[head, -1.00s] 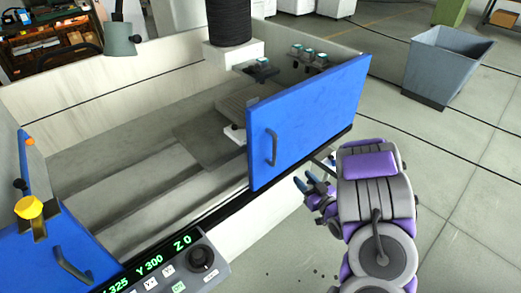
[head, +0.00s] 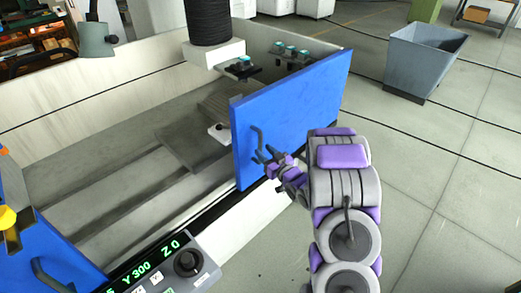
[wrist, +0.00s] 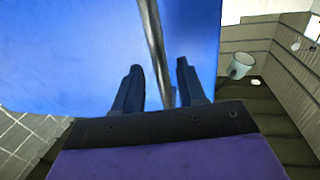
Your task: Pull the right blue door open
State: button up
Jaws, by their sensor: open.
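The right blue door (head: 295,105) is a flat panel on the front right of the white machine tub in the head view. It fills much of the wrist view (wrist: 75,55). Its dark bar handle (head: 257,143) is near the door's left edge. My gripper (head: 263,157) is in front of the door at the handle. In the wrist view the two dark blue fingers of my gripper (wrist: 155,75) are apart, with the handle bar (wrist: 152,40) running between them. The fingers do not look closed on it.
The left blue door (head: 55,250) with its handle is at the lower left. A control panel (head: 165,265) with knobs and a green display is at the front. A grey bin (head: 422,62) stands on the floor at the right. Floor right of my arm is clear.

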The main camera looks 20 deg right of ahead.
aim_at(261, 148)
jog(key=shift+w+a, duration=0.15)
jog(key=shift+w, duration=0.7)
jog(key=shift+w+a, duration=0.15)
jog(key=shift+w, duration=0.65)
jog(key=shift+c, duration=0.5)
grip_shut()
